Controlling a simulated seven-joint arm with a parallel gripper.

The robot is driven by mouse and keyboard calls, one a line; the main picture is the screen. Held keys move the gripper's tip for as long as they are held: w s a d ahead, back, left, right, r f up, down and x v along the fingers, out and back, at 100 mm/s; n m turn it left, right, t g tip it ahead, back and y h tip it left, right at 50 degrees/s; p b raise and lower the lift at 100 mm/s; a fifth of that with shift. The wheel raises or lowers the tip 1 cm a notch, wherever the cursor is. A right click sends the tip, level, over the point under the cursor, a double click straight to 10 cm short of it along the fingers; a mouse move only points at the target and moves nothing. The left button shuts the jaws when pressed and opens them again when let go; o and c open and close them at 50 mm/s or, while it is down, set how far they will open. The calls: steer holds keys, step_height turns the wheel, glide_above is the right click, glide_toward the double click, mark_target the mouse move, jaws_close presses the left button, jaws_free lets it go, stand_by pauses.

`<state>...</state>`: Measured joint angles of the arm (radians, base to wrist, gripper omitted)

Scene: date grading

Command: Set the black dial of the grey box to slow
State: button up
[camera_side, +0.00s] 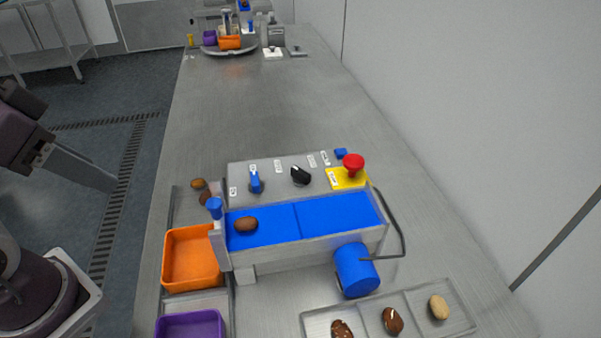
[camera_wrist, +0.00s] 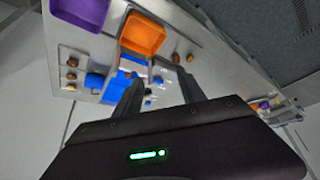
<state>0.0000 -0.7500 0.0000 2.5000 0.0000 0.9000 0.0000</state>
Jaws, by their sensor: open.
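The grey box (camera_side: 265,168) stands behind the blue conveyor belt in the side view. Its black dial (camera_side: 300,176) is on the sloped top, right of a blue dial (camera_side: 254,181). A light mark shows on the black dial, but its setting is unclear. Small white labels lie along the panel; their words are too small to read. My gripper (camera_wrist: 160,78) is open and empty in the wrist view, its fingers apart. In the side view a finger (camera_side: 82,168) shows at the far left, over the floor, well away from the box. The black dial is not clear in the wrist view.
A red button (camera_side: 353,163) on a yellow base is right of the black dial. The belt (camera_side: 340,214) carries one brown date (camera_side: 246,225). An orange bin (camera_side: 165,262), a purple bin (camera_side: 190,326) and a sample tray (camera_side: 318,318) are nearer.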

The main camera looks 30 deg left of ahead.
steer(key=o, duration=0.3)
steer(key=shift+w, duration=0.1)
steer(key=shift+o, duration=0.5)
steer(key=shift+g+y, duration=0.3)
steer(key=shift+y, duration=0.3)
steer(key=w, duration=0.5)
steer(key=shift+w+a+r, duration=0.2)
steer(key=shift+w+r, duration=0.05)
steer(key=m+h, duration=0.2)
glide_toward(301, 171)
steer(key=shift+g, duration=0.3)
steer(key=x, duration=0.7)
steer(key=shift+w+f, duration=0.3)
steer(key=shift+w, duration=0.05)
steer(key=shift+w+f, duration=0.2)
steer(key=shift+f, duration=0.25)
steer(key=c, duration=1.4)
